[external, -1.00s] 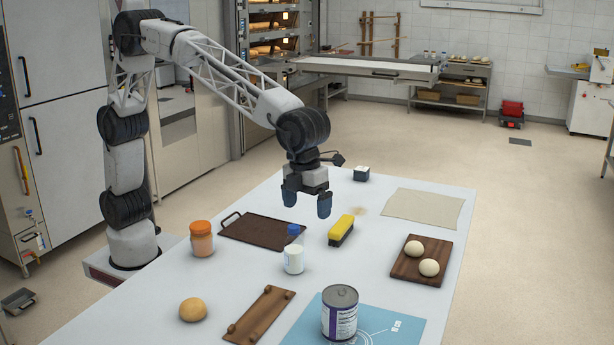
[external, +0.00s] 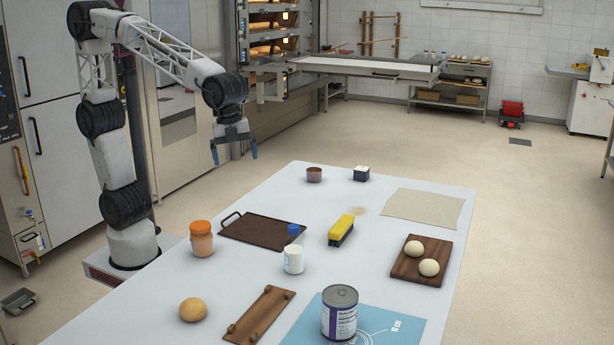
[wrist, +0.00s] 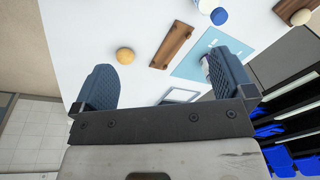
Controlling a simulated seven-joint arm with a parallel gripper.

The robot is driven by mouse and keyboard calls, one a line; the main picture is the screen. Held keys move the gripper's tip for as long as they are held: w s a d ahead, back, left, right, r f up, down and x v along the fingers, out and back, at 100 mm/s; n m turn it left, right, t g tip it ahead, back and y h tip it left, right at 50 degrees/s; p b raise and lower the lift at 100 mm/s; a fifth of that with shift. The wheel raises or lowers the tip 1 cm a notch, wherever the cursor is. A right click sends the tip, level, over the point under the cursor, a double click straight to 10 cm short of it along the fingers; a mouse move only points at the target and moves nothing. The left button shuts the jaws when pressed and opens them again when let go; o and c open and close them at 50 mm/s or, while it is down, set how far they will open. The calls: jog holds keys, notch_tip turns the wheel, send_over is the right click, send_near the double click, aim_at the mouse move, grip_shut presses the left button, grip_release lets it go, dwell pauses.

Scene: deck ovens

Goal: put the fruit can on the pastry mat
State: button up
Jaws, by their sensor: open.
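The fruit can (external: 339,312) is a tall tin with a grey lid and a white and purple label. It stands upright on the blue pastry mat (external: 399,328) at the front of the table. In the wrist view the mat (wrist: 190,66) shows between my fingers, with the can (wrist: 205,68) partly hidden by the right finger. My gripper (external: 234,155) is open and empty, raised beyond the table's left edge, far from the can. Its two blue fingers stand wide apart in the wrist view (wrist: 165,85).
On the table (external: 350,260) are a dark tray (external: 262,232), an orange-lidded jar (external: 201,240), a blue-capped bottle (external: 293,258), a yellow brush (external: 341,229), a bun (external: 193,309), a wooden board (external: 260,315) and a dough board (external: 410,268). A small brown pot (external: 314,174) stands at the back.

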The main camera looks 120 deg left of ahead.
jog(key=s+a+f+n, duration=0.1)
jog(key=s+f+n, duration=0.1)
jog(key=s, duration=0.6)
jog(key=s+a+f+n, duration=0.2)
jog(key=s+n, duration=0.3)
jog(key=s, duration=0.4)
jog(key=s+a+f+n+t, duration=0.1)
jog(key=s+a+f+n, duration=0.1)
jog(key=s, duration=0.7)
notch_tip(320, 180, down, 2)
jog(key=shift+s+a+f+n, duration=0.1)
jog(key=shift+s+a+n, duration=0.1)
jog(key=shift+n, duration=0.6)
